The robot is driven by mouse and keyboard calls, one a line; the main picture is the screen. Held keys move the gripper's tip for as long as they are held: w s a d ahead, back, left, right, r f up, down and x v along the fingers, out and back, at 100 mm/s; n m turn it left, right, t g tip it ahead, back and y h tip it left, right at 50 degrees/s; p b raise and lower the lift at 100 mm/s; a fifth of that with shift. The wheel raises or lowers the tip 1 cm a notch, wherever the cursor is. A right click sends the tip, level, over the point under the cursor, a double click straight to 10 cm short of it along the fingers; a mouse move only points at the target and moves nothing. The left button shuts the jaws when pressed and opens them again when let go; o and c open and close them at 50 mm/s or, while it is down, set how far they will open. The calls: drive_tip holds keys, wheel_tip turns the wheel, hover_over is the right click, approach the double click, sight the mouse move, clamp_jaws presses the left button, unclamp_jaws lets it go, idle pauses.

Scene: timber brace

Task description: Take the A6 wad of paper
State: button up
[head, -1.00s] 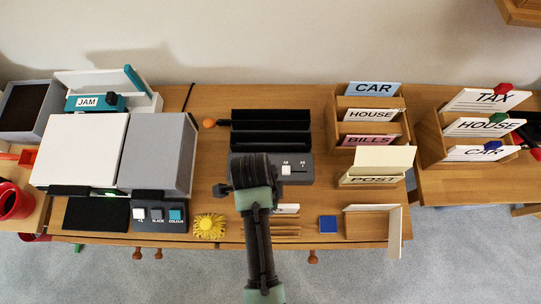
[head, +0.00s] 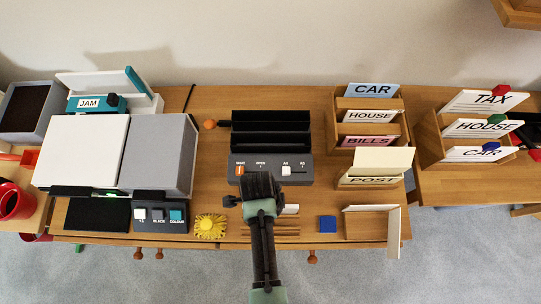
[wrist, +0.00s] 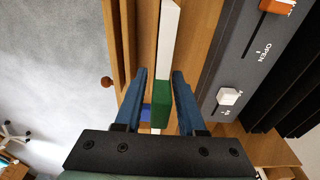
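A narrow white strip (wrist: 168,40), which looks like a paper wad seen edge-on, runs down between my fingers in the wrist view. A green block-like piece (wrist: 161,103) sits at its lower end; I cannot tell whether it is a clip. In the head view, a small white piece (head: 291,209) shows just right of my gripper (head: 258,186), which hides what lies under it. No A6 mark on the paper is readable. My gripper (wrist: 160,88) is open, its blue fingers either side of the green piece with gaps showing.
A grey device (head: 300,172) with black slots and sliders stands just behind my gripper. Wooden slats (head: 285,232) lie in front. A blue block (head: 328,224) is to the right, a yellow spiky thing (head: 210,226) to the left. Letter racks (head: 340,133) stand further right.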

clamp_jaws()
drive_tip(key=shift+r, duration=0.15)
